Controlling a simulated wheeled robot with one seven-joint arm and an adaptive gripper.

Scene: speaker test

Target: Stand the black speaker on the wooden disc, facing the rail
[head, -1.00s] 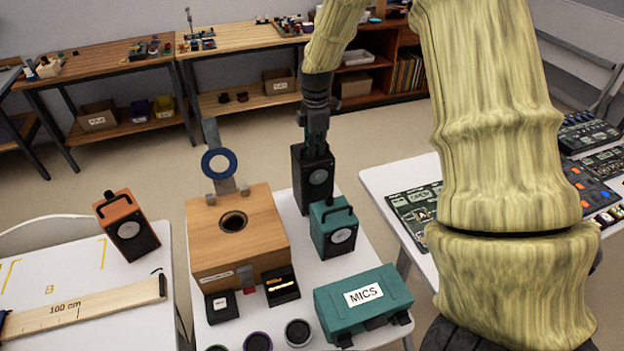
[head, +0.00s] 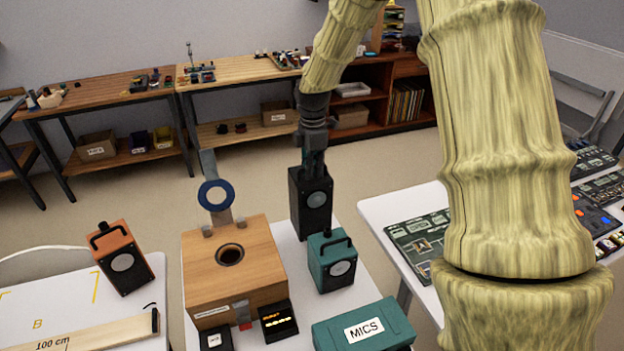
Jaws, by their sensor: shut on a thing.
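The black speaker (head: 297,207) is at the back of the middle table, its round grey cone turned towards my camera. My gripper (head: 314,172) is shut on its top from above, and the speaker hangs or stands about upright. I cannot tell whether its base touches the table. A long pale wooden bar marked 100 cm (head: 95,334), perhaps the rail, lies on the left table. I cannot make out a wooden disc in this view.
A teal speaker (head: 325,275) stands just in front of the black one. A wooden box (head: 205,275) with a round hole and a blue ring (head: 203,195) behind it is to the left. An orange speaker (head: 107,243) stands on the left table. A teal MICS case (head: 335,342) is in front.

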